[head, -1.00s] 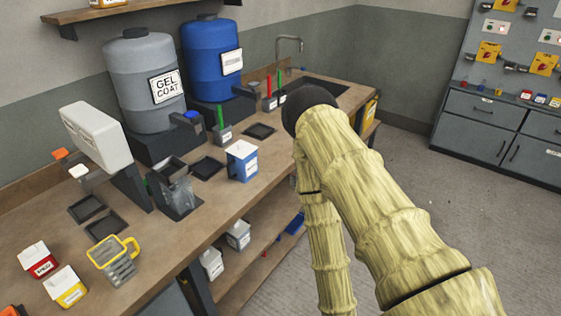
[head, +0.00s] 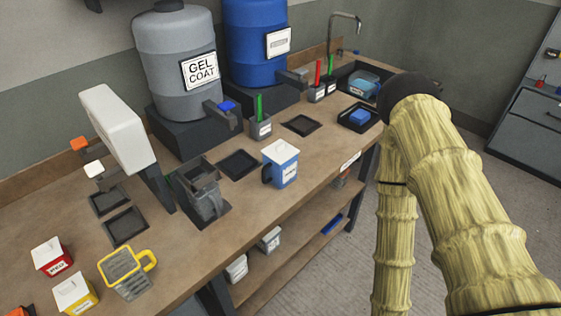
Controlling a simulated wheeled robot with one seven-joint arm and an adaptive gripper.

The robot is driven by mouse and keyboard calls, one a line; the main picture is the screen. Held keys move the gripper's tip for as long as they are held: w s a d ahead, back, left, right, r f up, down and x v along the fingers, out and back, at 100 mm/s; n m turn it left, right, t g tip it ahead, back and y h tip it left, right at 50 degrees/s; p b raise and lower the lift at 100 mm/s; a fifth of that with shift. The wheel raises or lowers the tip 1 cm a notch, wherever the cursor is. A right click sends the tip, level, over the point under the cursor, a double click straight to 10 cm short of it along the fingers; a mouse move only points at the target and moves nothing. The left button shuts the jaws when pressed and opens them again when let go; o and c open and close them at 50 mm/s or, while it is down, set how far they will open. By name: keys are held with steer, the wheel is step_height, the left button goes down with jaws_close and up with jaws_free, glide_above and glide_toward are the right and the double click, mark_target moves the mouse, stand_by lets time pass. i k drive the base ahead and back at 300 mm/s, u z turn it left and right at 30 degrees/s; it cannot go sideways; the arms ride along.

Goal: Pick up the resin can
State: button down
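A blue can with a white lid, a dark handle and a white label (head: 283,168) stands upright on the bench near its front edge. Its label is too small to read, so I cannot confirm that it is the resin can. My arm shows at the right in the head view, its forearm hanging down in front of the bench. My gripper is below the picture and not in view. Nothing touches the blue can.
Empty black trays (head: 238,164) lie around the can. A lower shelf (head: 285,255) is below. Floor is clear at right.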

mark_target(279, 176)
steer(key=u, duration=1.45)
steer(key=k, duration=0.8)
steer(key=z, duration=1.1)
steer(key=i, duration=0.5)
steer(key=z, duration=0.05)
